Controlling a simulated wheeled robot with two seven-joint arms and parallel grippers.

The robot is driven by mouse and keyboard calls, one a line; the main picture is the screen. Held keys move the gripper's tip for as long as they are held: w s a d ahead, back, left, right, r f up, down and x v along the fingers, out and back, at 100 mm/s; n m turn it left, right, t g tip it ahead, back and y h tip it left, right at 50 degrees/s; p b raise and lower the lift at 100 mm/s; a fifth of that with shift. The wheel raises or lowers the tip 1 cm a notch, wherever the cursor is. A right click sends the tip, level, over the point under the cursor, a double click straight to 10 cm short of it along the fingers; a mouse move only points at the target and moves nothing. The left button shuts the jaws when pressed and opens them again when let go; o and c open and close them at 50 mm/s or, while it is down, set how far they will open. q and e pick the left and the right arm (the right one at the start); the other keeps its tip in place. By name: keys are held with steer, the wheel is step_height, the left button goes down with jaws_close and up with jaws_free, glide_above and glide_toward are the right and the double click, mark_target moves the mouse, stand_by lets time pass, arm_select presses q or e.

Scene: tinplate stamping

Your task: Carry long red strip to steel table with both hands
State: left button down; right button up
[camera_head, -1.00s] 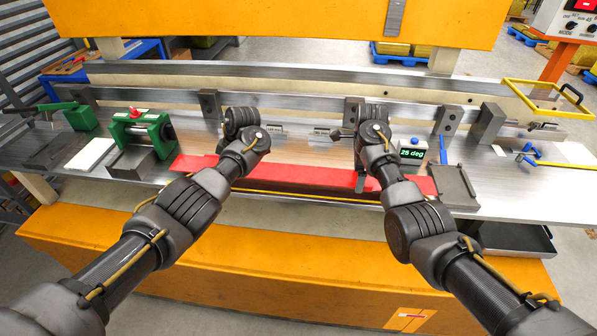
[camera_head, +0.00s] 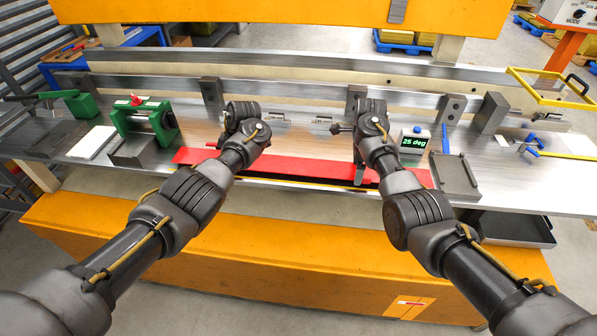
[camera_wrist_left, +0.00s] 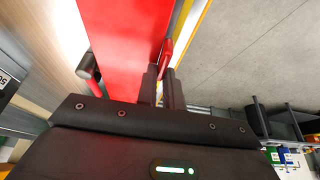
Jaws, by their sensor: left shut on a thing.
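The long red strip (camera_head: 310,168) lies lengthwise along the front edge of the steel bench, which is also the press bed, in the head view. Its underside is hidden, so I cannot tell whether it touches the bench. My left gripper (camera_head: 222,150) is at the strip's left part, its fingers mostly hidden behind the wrist.
A green clamp tool (camera_head: 146,122) and a grey block (camera_head: 132,152) stand left of the strip. A display reading 25 deg (camera_head: 413,141) and a dark plate (camera_head: 455,177) stand at its right. The orange press beam (camera_head: 270,20) hangs above, and the orange base (camera_head: 250,240) lies in front.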

arm_select(q)
steer(key=shift+s+f, duration=0.1)
steer(key=shift+f, duration=0.15)
arm_select(e)
steer(key=shift+s+f, duration=0.1)
steer(key=shift+f, duration=0.15)
arm_select(q)
steer(key=shift+f, duration=0.55)
arm_select(e)
steer(key=shift+f, duration=0.55)
arm_select(q)
steer(key=c, duration=1.9)
jaws_free()
steer(key=shift+f, duration=0.1)
arm_select(e)
steer(key=o, duration=0.7)
steer(key=shift+f, duration=0.15)
arm_select(q)
steer(key=o, duration=0.4)
steer(key=shift+c, duration=0.2)
arm_select(e)
steer(key=o, duration=0.3)
arm_select(q)
steer(key=v, duration=1.2)
arm_select(e)
step_height(320, 180, up, 12)
